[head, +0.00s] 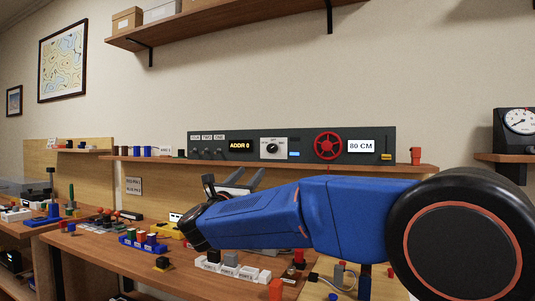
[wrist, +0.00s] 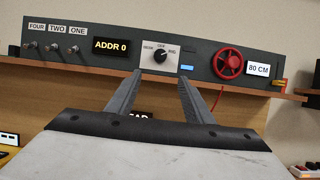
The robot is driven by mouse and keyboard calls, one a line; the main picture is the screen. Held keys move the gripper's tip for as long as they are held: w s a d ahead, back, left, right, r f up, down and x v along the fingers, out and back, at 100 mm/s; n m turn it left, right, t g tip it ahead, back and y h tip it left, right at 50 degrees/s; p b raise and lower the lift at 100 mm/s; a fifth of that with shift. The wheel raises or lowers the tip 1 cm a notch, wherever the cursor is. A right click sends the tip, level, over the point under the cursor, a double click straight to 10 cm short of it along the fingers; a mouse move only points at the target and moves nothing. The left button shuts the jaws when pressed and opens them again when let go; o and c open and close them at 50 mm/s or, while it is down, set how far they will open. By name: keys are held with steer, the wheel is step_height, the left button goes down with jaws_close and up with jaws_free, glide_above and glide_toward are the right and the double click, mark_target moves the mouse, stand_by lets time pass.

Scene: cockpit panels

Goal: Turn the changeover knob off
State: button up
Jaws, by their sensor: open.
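The changeover knob (head: 272,148) is a round black knob on a pale square plate, near the middle of the dark panel. It also shows in the wrist view (wrist: 160,56), just above and beyond my fingertips. Small labels sit around it, with "OFF" at the top. Its pointer seems turned to the upper right of the plate, but it is too small to be sure. My gripper (wrist: 161,76) is open and empty, its two grey fingers pointing at the panel below the knob and apart from it. In the head view my gripper (head: 252,170) is below and left of the knob.
The dark panel (head: 313,139) stands on a wooden shelf (head: 400,165). It also carries three toggle switches (head: 206,153), an "ADDR 0" display (head: 240,146), a red wheel (head: 328,146) and an "80 CM" display (head: 360,146). Several small parts crowd the bench below.

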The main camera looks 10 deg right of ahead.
mark_target(271, 150)
steer(key=x, duration=1.7)
steer(key=shift+c, duration=0.6)
steer(key=c, duration=0.9)
